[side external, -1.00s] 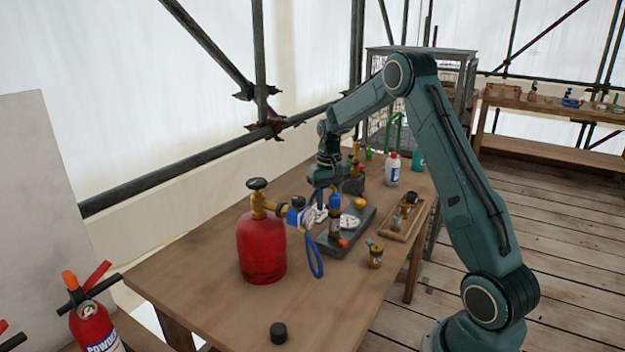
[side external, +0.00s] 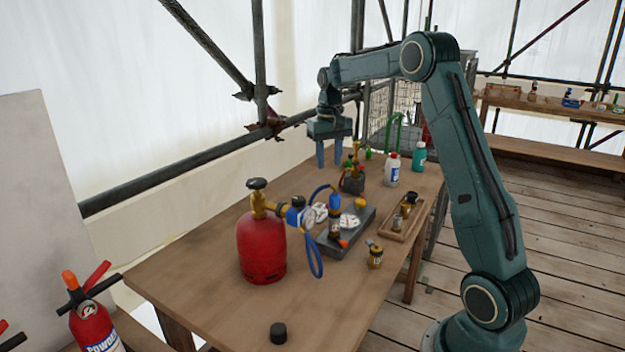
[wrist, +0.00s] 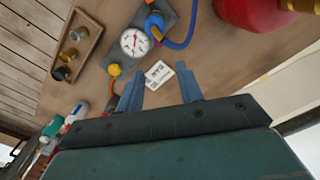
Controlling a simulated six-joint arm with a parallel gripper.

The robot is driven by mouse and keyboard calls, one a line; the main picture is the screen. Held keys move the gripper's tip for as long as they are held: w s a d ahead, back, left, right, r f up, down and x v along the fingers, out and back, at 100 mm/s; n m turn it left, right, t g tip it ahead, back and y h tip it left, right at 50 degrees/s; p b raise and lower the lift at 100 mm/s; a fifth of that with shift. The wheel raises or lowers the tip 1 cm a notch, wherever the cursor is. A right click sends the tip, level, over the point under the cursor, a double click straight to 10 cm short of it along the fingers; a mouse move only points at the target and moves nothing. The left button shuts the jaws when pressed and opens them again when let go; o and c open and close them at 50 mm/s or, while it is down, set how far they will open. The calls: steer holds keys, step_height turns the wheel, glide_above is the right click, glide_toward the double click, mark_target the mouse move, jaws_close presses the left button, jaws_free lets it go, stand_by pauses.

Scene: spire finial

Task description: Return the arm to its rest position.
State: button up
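My gripper (side external: 333,156) is raised above the back part of the wooden table (side external: 185,270), fingers pointing down. In the wrist view my gripper (wrist: 160,88) shows two blue fingers apart with nothing between them. Below it lies a grey plate (side external: 334,248) carrying a blue-topped fitting (side external: 335,203) and a round white gauge, also seen in the wrist view as a gauge (wrist: 134,42). A blue hose (side external: 316,258) runs from the plate to the regulator on a red gas cylinder (side external: 262,246).
A wooden tray (side external: 397,232) with brass fittings lies right of the plate. A white bottle (side external: 392,172), a teal bottle (side external: 419,157) and a small holder (side external: 352,182) stand behind. A brass piece (side external: 375,257) and a black cap (side external: 278,333) stand nearer. Scaffold tubes cross behind the table.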

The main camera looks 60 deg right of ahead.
steer(key=shift+r, duration=0.6)
steer(key=s+a+r+n+t, duration=0.15)
steer(key=s+a+r, duration=0.3)
steer(key=a, duration=0.45)
steer(key=s+a+r+n+t, duration=0.1)
steer(key=s+a+r+n, duration=0.1)
steer(key=s+a+r, duration=0.45)
steer(key=s+a+f+n+t, duration=0.1)
steer(key=s+a+f, duration=0.2)
steer(key=s+a, duration=0.3)
steer(key=s+a+f+n+t, duration=0.2)
steer(key=s+a+f, duration=0.2)
steer(key=s+a, duration=0.2)
steer(key=shift+s, duration=1.15)
steer(key=shift+o, duration=0.4)
